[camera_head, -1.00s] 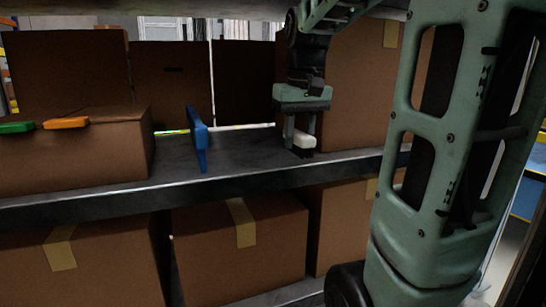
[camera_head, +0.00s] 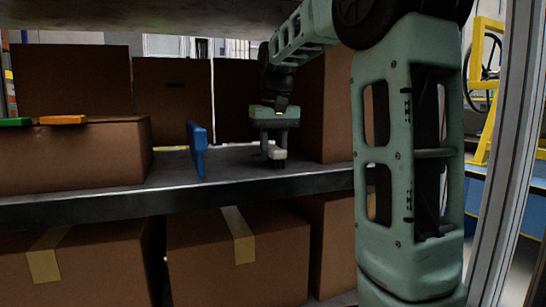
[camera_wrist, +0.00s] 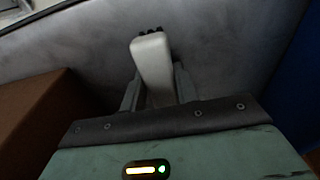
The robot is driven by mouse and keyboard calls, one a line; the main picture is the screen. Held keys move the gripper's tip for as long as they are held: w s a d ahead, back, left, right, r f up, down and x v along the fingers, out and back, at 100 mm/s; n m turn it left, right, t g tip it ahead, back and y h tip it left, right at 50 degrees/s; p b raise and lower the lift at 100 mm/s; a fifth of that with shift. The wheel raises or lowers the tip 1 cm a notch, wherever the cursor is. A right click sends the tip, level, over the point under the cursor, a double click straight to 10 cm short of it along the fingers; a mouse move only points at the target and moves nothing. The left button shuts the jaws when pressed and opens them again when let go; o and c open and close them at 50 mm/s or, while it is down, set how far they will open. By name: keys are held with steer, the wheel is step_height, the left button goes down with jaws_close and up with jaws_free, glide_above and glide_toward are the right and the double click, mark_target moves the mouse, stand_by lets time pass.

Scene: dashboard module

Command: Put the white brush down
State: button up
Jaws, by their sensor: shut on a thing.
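The white brush (camera_head: 277,153) is between the fingers of my gripper (camera_head: 275,147), at the shelf's upper board (camera_head: 240,163) in the head view. In the wrist view the brush (camera_wrist: 153,65) shows as a long white block with dark bristle tips at its far end. My gripper (camera_wrist: 158,92) is shut on it there, with a finger on each side. The brush is low over the grey board; I cannot tell if it touches it.
A blue brush-like object (camera_head: 197,150) stands upright on the board to the left. A cardboard box (camera_head: 75,158) at the left carries an orange (camera_head: 62,119) and a green (camera_head: 15,122) item. A tall box (camera_head: 326,110) stands right of my gripper. Bare board lies between the blue object and my gripper.

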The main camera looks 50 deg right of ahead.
mark_target(275, 148)
steer(key=shift+f, duration=0.1)
steer(key=o, duration=1.1)
steer(key=shift+f+b, duration=0.15)
steer(key=shift+b, duration=0.55)
steer(key=r+p, duration=0.8)
steer(key=shift+s, duration=0.35)
steer(key=shift+f, duration=0.1)
